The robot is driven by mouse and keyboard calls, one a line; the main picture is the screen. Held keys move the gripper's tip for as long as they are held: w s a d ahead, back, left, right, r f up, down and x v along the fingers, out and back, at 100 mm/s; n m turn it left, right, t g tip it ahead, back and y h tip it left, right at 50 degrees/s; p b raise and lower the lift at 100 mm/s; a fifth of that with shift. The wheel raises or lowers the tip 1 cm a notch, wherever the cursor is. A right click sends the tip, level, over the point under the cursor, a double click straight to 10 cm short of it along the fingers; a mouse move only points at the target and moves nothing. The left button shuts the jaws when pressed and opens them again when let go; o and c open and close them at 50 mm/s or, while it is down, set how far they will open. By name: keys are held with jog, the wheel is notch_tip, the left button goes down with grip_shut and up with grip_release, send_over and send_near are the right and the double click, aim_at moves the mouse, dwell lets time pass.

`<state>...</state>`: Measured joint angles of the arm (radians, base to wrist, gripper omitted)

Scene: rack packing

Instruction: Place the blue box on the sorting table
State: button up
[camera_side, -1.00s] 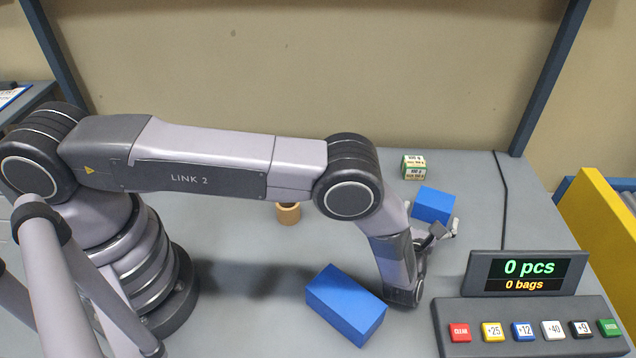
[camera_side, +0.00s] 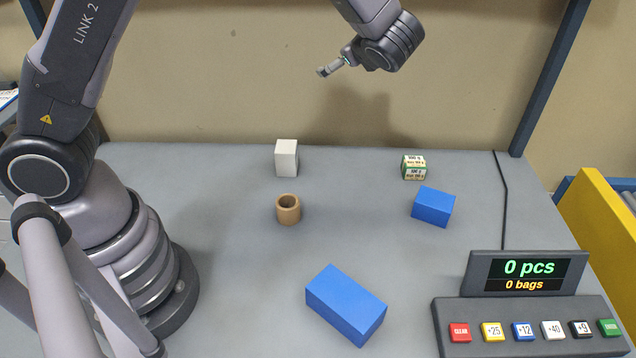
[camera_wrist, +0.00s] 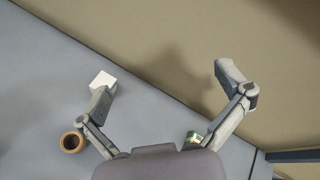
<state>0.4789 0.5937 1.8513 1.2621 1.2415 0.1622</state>
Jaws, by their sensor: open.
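A smaller blue box (camera_side: 433,207) rests on the grey sorting table (camera_side: 230,270), right of the middle in the side view. A larger blue box (camera_side: 345,305) lies on the table nearer the front. Which one the task means, I cannot tell. My gripper (camera_side: 324,71) is raised high above the back of the table, apart from both boxes. In the wrist view my gripper (camera_wrist: 165,82) has its fingers spread wide with nothing between them. Neither blue box shows in the wrist view.
A white box (camera_side: 286,158), a tan hollow cylinder (camera_side: 288,209) and a small green-and-white labelled box (camera_side: 413,167) stand on the table. A counter display (camera_side: 525,275) with coloured buttons is at front right. A yellow-sided unit (camera_side: 600,225) is at the far right.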

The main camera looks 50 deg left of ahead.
jog(key=s+a+r+n+g+h, duration=0.25)
jog(key=s+a+r+n, duration=0.2)
jog(key=s, duration=0.45)
jog(key=s+a+r+n+g+h, duration=0.1)
jog(key=s+a+r+n+h, duration=0.3)
jog(key=s, duration=0.5)
jog(key=s+d+n+t+h, duration=0.3)
jog(key=s+n, duration=0.4)
jog(key=s, duration=0.5)
jog(key=shift+d+r+n+h, duration=0.35)
jog(key=shift+d+h, duration=0.05)
jog(key=shift+h, duration=0.35)
jog(key=shift+s+d, duration=0.25)
jog(key=shift+s, duration=0.15)
jog(key=shift+c, duration=0.4)
